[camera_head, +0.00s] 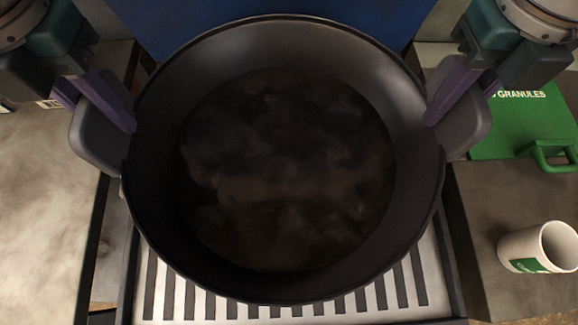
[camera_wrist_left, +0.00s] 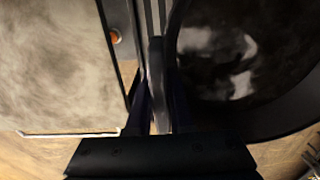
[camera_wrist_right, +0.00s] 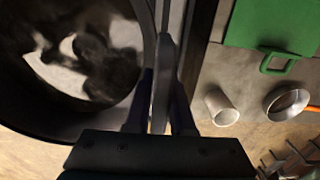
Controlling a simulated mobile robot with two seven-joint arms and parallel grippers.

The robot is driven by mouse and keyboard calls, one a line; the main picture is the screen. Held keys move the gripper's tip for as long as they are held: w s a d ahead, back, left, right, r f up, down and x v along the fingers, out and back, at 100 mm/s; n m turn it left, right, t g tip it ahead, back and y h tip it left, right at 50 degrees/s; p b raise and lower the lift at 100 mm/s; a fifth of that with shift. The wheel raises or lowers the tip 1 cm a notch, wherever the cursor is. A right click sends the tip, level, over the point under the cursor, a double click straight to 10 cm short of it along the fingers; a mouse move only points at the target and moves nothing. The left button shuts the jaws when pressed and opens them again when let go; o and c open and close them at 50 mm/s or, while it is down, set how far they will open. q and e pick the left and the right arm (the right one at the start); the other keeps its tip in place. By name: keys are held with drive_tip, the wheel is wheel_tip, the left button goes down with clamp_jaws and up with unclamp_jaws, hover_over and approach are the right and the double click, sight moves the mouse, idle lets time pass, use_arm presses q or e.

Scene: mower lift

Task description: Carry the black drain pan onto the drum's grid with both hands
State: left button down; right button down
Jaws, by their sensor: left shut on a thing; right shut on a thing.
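The black drain pan (camera_head: 290,285) is a wide round pan with dark, shiny liquid in it. It looks level and sits over the slotted pale grid (camera_head: 400,285), whose front edge shows below it; I cannot tell whether it touches the grid. My left gripper (camera_head: 110,110) is shut on the pan's left handle (camera_head: 95,145). My right gripper (camera_head: 455,105) is shut on the right handle (camera_head: 470,135). Both handles also show between the fingers in the left wrist view (camera_wrist_left: 158,80) and the right wrist view (camera_wrist_right: 164,80).
A grey surface (camera_head: 40,210) lies to the left. On the right surface (camera_head: 500,210) are a green granules container (camera_head: 515,125) and a white cup (camera_head: 540,247). A metal bowl (camera_wrist_right: 287,101) shows in the right wrist view. A blue panel (camera_head: 260,18) stands behind the pan.

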sight(137, 143)
use_arm(q)
drive_tip(key=shift+w+a+f, duration=0.1)
use_arm(e)
drive_tip(key=shift+d+f, duration=0.2)
